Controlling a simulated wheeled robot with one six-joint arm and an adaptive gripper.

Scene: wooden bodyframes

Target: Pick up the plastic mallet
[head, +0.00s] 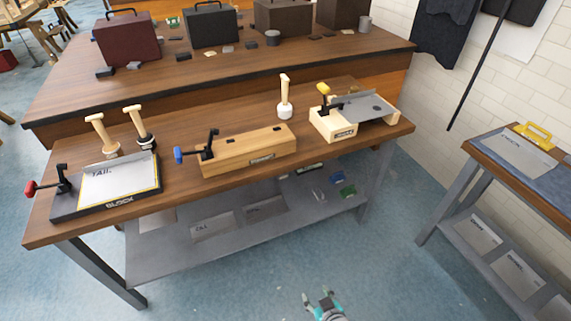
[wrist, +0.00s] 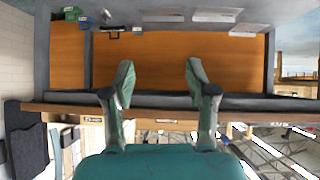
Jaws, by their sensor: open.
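Several mallets stand on their heads with their handles up on the wooden workbench (head: 240,195). The mallet with the white head (head: 285,110) stands toward the back, right of centre, and looks like the plastic one. A mallet with a pale wooden head (head: 103,136) and a mallet with a black and white head (head: 142,130) stand at the left. My gripper (head: 317,295) is at the bottom of the head view, in front of the bench and well apart from the mallets. In the wrist view its two fingers (wrist: 160,82) are spread with nothing between them. No mallet shows clearly there.
A black block jig (head: 118,203), a wooden clamp block (head: 245,152) and a pale jig with a grey plate (head: 350,115) stand on the bench. Below is a grey shelf (head: 235,235) with small bins. A side table (head: 520,145) stands at right. The floor in front is clear.

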